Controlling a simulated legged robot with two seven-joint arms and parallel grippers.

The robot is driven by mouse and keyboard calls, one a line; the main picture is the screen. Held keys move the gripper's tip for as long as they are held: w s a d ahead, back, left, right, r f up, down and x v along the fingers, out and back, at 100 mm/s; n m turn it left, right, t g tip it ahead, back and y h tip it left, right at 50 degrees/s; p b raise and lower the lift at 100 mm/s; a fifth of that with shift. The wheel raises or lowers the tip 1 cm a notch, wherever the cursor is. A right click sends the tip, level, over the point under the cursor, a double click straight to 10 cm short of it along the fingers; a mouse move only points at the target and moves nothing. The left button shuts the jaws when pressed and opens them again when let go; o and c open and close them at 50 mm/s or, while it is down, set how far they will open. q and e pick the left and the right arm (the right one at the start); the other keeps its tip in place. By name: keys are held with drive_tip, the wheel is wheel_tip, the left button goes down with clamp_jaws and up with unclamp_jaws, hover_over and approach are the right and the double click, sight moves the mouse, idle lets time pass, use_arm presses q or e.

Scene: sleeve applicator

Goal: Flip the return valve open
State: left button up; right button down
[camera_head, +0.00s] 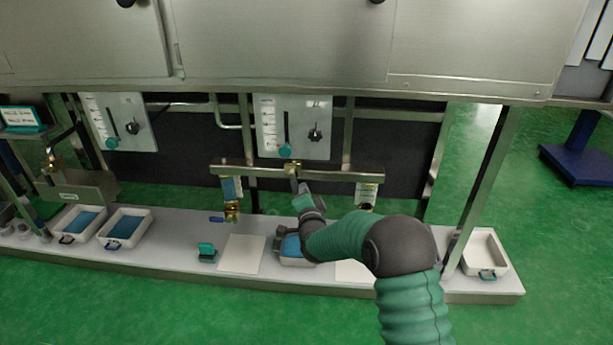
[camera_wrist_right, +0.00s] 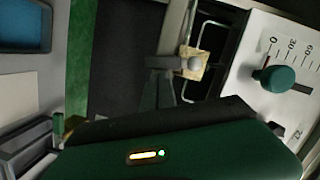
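A brass valve fitting (camera_head: 292,168) sits at the middle of the horizontal metal rail, below the central gauge panel. In the right wrist view the brass fitting (camera_wrist_right: 192,63) shows a round grey knob end. My right gripper (camera_head: 301,188) is just below this fitting; its fingers (camera_wrist_right: 158,82) look together beside it. I cannot tell whether they touch it. A second brass valve (camera_head: 232,210) with a blue lever (camera_head: 216,219) hangs lower left of the rail. No readable label tells which is the return valve. My left gripper is not in view.
A gauge panel (camera_head: 293,127) with a teal slider and black knob is above the rail. A tray (camera_head: 297,262) with blue contents is partly behind my arm. Other trays (camera_head: 145,236) stand left. A white tray (camera_head: 485,250) stands at the right of the bench.

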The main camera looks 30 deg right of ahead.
drive_tip(key=shift+w+a+f, duration=0.15)
drive_tip(key=shift+a+f, duration=0.15)
drive_tip(key=shift+a, duration=0.05)
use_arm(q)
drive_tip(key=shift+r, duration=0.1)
use_arm(e)
drive_tip(key=shift+w+a+f, duration=0.1)
drive_tip(key=shift+a+f, duration=0.05)
drive_tip(key=shift+a, duration=0.05)
idle(0.3)
